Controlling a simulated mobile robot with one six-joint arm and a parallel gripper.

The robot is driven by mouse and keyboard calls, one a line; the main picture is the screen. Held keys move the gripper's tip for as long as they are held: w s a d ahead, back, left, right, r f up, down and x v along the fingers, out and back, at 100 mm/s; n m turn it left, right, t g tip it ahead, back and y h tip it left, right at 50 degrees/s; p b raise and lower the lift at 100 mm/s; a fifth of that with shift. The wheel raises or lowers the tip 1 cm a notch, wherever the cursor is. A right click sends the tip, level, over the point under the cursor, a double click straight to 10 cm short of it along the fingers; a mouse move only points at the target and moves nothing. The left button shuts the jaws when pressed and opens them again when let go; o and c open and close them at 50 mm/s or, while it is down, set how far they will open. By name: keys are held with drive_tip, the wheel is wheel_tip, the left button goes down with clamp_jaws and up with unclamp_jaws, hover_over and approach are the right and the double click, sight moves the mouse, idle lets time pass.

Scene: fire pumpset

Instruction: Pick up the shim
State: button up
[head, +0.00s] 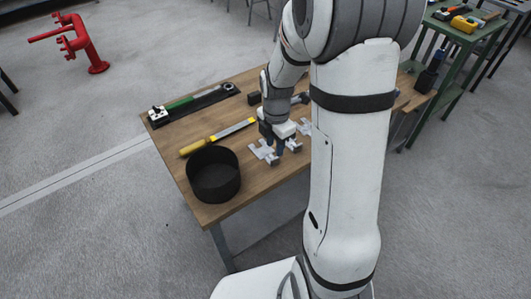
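Light grey, flat, notched metal pieces that look like shims lie on the wooden table (218,126). One shim (261,150) is just left of my gripper, and another (305,127) is to its right, close to my arm. My gripper (281,148) points down over the table between these pieces, with its fingertips low near the tabletop. The view is small, and the gripper's body hides part of the area beneath it. I cannot tell whether the fingers touch or hold a shim.
A black round bin (213,174) stands at the table's front left corner. A yellow-handled file (217,137) and a black tray with a green tool (193,103) lie behind it. A red pipe stand (83,45) is on the floor at back left. A green cart (463,42) stands at right.

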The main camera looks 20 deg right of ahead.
sight(275, 158)
drive_tip(key=f, duration=0.3)
drive_tip(key=f+b, duration=0.1)
drive_tip(key=shift+s+f, duration=0.3)
drive_tip(key=shift+f, duration=0.1)
drive_tip(key=shift+c, duration=0.5)
clamp_jaws()
